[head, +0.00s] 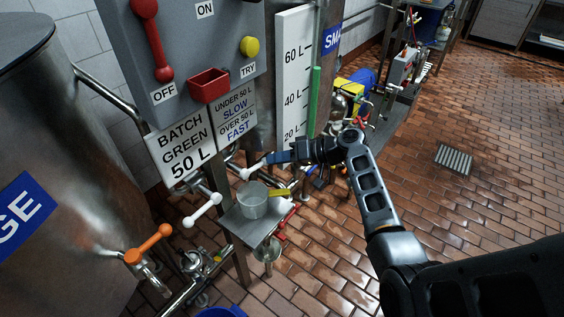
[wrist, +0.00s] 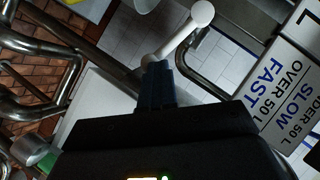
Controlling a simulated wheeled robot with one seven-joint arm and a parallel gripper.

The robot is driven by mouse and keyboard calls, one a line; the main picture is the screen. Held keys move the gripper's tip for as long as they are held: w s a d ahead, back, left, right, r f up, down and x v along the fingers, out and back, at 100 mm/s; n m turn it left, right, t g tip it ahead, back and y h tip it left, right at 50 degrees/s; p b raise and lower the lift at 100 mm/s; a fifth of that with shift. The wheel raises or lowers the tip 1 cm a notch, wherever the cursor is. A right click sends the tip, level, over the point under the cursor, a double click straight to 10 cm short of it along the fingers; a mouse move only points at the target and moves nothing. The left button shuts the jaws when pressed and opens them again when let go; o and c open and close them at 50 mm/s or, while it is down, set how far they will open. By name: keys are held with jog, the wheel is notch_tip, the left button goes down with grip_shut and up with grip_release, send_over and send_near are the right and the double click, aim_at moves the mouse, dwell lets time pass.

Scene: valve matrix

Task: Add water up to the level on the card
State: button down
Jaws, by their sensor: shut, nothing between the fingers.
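The batch card (head: 182,147) reads "BATCH GREEN 50 L". To its right a white scale board (head: 294,75) is marked 20, 40 and 60 L. A bright green length (head: 314,98) shows in a thin tube beside it, its top between the 40 and 60 marks; I cannot tell whether this is liquid. My gripper (head: 268,160) is shut and empty, at a white-handled lever (head: 251,171) below the signs. In the wrist view my fingers (wrist: 157,88) point at the base of a white handle (wrist: 190,30); I cannot tell whether they touch it.
A second white lever (head: 202,211) and an orange lever (head: 148,244) are at lower left. A clear cup (head: 252,200) stands on a small metal shelf (head: 250,231). A sign (head: 236,117) reads "under 50 L slow, over 50 L fast".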

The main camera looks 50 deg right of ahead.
jog(key=v, duration=1)
jog(key=shift+a, duration=0.2)
jog(key=shift+a, duration=0.1)
dwell(0.8)
jog(key=s+a+f+m+g+h, duration=0.2)
jog(key=s+a+f+h, duration=0.3)
jog(key=a+f, duration=0.45)
jog(key=s+a+f+n+h, duration=0.1)
jog(key=s+a+f+h, duration=0.15)
jog(key=s+a, duration=0.55)
jog(key=s+a+r+n+t, duration=0.2)
jog(key=s+a+r, duration=0.3)
jog(key=s+r, duration=0.3)
jog(key=s+a+r+n+t, duration=0.3)
jog(key=s+r, duration=0.6)
jog(key=r, duration=0.4)
jog(key=shift+a+r+n+y, duration=0.4)
jog(key=shift+a+y, duration=0.05)
jog(key=shift+a, duration=0.4)
jog(key=shift+s+d, duration=0.1)
